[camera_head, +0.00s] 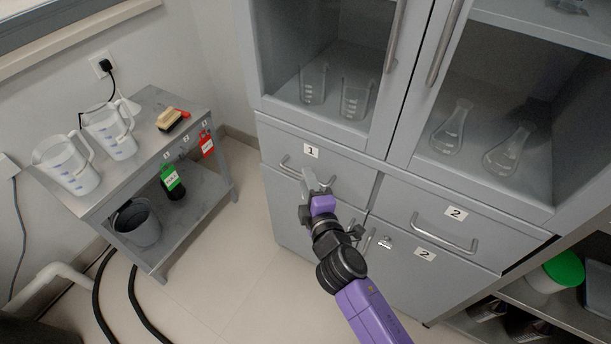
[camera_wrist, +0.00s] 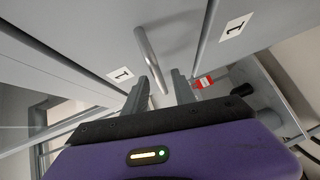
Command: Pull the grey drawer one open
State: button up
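The grey drawer one (camera_head: 350,184) is the upper left drawer of the grey cabinet, with a "1" label, and its front looks flush. In the wrist view, the drawer front (camera_wrist: 95,40) carries the "1" label, and the handle (camera_wrist: 148,52) runs in towards the gap of my gripper (camera_wrist: 160,78). The two fingers are apart, with the near end of the handle between them. I see no clear contact between fingers and handle.
Drawer two (camera_head: 470,219) is to the right. Glass doors with glassware are above. A metal cart (camera_head: 150,190) with plastic jugs stands at the left. An open shelf (camera_head: 575,320) is at the lower right. The floor (camera_head: 240,300) before the cabinet's left side is clear.

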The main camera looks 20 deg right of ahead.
jog(key=shift+w+d+f, duration=0.15)
jog(key=shift+w, duration=0.9)
grip_shut()
dwell(0.7)
